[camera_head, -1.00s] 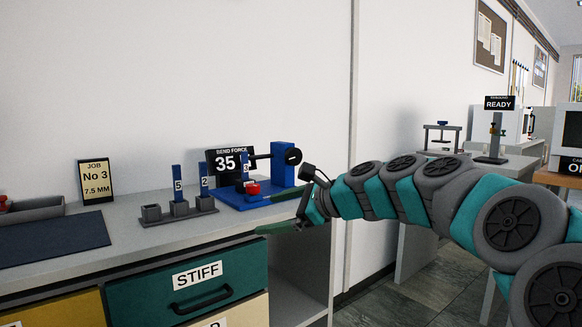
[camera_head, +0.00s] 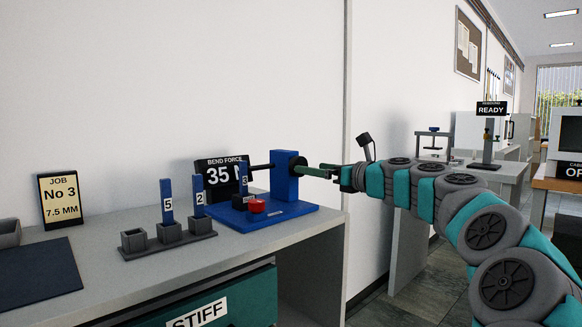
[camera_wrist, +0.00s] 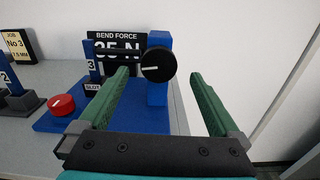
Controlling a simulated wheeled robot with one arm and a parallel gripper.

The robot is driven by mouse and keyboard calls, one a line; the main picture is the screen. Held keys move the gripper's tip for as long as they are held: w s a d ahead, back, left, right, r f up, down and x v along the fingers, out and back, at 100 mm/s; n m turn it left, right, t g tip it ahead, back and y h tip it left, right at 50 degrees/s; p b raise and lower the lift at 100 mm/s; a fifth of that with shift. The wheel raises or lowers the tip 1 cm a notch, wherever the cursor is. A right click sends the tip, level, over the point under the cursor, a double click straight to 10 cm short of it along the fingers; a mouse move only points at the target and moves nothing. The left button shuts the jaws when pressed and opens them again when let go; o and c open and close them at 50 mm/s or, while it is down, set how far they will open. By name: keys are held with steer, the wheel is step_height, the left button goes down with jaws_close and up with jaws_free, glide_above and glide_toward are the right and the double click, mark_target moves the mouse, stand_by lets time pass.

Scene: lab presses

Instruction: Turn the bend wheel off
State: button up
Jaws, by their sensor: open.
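The bend wheel (camera_wrist: 158,65) is a black disc with a white mark on the front of a blue post (camera_wrist: 157,95). In the head view the post (camera_head: 284,170) stands on a blue base, and the wheel is partly covered by my fingers. My gripper (camera_wrist: 158,74) is open, with one green finger to each side of the wheel in the wrist view. In the head view my gripper (camera_head: 312,170) is level with the wheel, close to it. I cannot tell whether the fingers touch it. The bend force display (camera_head: 221,172) reads 35 N.
A red knob (camera_head: 257,206) sits on the blue base beside a blue strip marked 3. A grey rack (camera_head: 168,245) with strips marked 5 and 2 stands to the left. A job sign (camera_head: 60,200) reads No 3, 7.5 MM. The wall is close behind.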

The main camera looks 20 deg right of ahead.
steer(key=x, duration=0.7)
steer(key=shift+a+f, duration=0.1)
